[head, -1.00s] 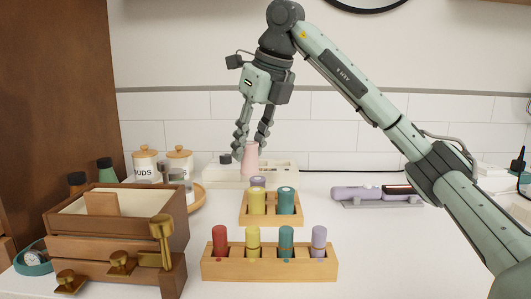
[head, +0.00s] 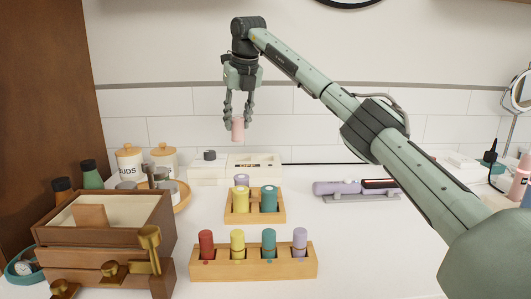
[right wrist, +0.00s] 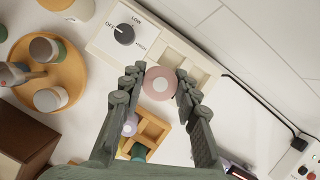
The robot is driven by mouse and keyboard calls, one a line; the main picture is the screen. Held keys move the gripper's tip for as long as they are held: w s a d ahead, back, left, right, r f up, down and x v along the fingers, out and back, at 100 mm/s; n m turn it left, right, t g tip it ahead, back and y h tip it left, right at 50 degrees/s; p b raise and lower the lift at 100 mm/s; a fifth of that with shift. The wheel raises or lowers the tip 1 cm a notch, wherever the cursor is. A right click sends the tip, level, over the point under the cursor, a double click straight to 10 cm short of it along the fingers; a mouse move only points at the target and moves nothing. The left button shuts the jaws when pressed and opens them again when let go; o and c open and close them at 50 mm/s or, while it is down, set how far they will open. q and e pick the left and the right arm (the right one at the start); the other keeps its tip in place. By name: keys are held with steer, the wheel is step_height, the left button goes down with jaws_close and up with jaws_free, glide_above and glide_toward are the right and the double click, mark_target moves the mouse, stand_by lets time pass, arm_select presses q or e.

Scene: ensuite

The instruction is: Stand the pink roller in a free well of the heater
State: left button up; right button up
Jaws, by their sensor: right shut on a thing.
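The pink roller (head: 238,130) is held upright between the fingertips of my right gripper (head: 238,118), up in the air. In the right wrist view the pink roller (right wrist: 158,83) shows end-on between the fingers. The cream heater (head: 207,173) stands at the back of the counter, below the roller in the head view. In the right wrist view the heater (right wrist: 103,42) has a dial with OFF, LOW and HIGH, and recessed wells beside it that look empty; the roller and fingers overlap its near edge. My left gripper is not in view.
A small wooden rack (head: 255,217) with yellow, teal and purple rollers stands before the heater. A longer rack (head: 254,268) with several rollers is nearer. A wooden drawer box (head: 105,245) and round tray (head: 182,196) are left; a purple styling iron (head: 340,187) lies right.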

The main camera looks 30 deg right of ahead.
steer(key=d+f+p, duration=0.1)
steer(key=d+f, duration=0.8)
steer(key=shift+s+f, duration=0.1)
steer(key=shift+f, duration=0.15)
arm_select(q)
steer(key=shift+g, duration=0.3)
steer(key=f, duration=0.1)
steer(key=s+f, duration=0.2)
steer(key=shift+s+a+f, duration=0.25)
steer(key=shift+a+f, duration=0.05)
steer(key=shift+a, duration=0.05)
arm_select(e)
steer(key=o, duration=1.1)
steer(key=shift+f, duration=0.1)
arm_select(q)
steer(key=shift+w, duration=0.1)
arm_select(e)
steer(key=shift+o, duration=0.2)
